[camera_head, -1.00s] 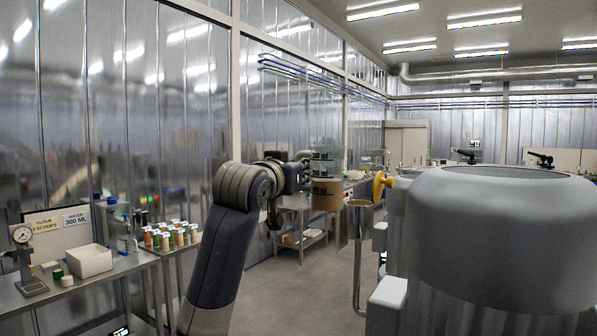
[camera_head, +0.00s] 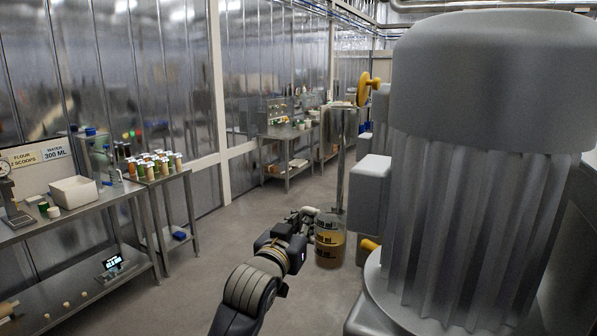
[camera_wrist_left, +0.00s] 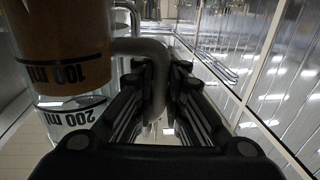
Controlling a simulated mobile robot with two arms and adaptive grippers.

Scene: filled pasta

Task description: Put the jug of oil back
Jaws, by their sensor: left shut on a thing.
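The jug of oil (camera_head: 329,250) is a clear measuring jug with amber-brown oil in it, dark ml markings on its side. It looks about upright, held in the air over the floor. My left gripper (camera_head: 306,222) is to the left of the jug. In the left wrist view the jug (camera_wrist_left: 62,42) fills the upper left, with its markings upside down. There my left gripper (camera_wrist_left: 160,85) is shut on the jug's handle (camera_wrist_left: 150,48). My right gripper is not in view.
A large grey machine (camera_head: 490,90) stands close on the right, near the jug. Steel tables on the left hold a white box (camera_head: 74,192) and several colourful jars (camera_head: 150,165). Another steel table (camera_head: 290,135) stands farther back. Open floor (camera_head: 215,250) lies between.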

